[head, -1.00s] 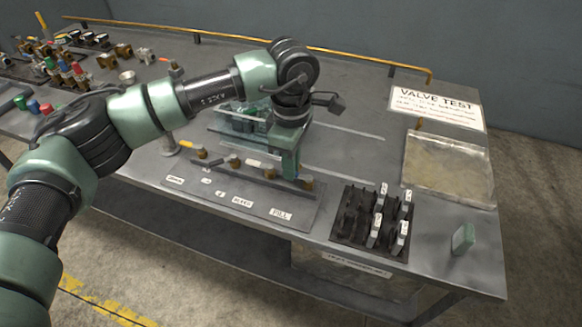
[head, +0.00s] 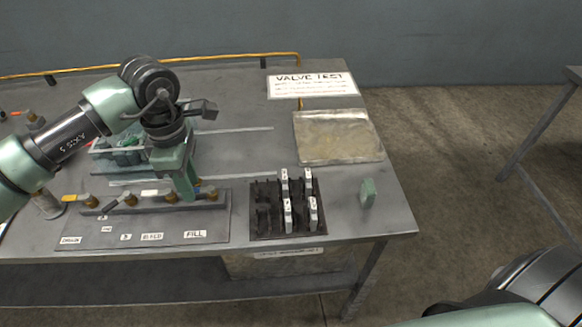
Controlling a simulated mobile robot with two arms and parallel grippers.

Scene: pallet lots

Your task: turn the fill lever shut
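The valve panel (head: 70,225) lies along the front of the table, with a row of brass valves above printed tags. The FILL tag (head: 195,234) is at the right end of the row, and the right-end brass valve (head: 212,194) stands above it. My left gripper (head: 188,188) points down just left of this valve. It covers the spot where the fill lever would lie, so the lever's angle is hidden. I cannot tell whether the fingers are open or touching the lever. My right gripper is out of view.
A black rack (head: 260,228) with several white-tagged pieces stands right of the panel. A green block (head: 367,192) sits near the table's right edge. Open floor is at the right.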

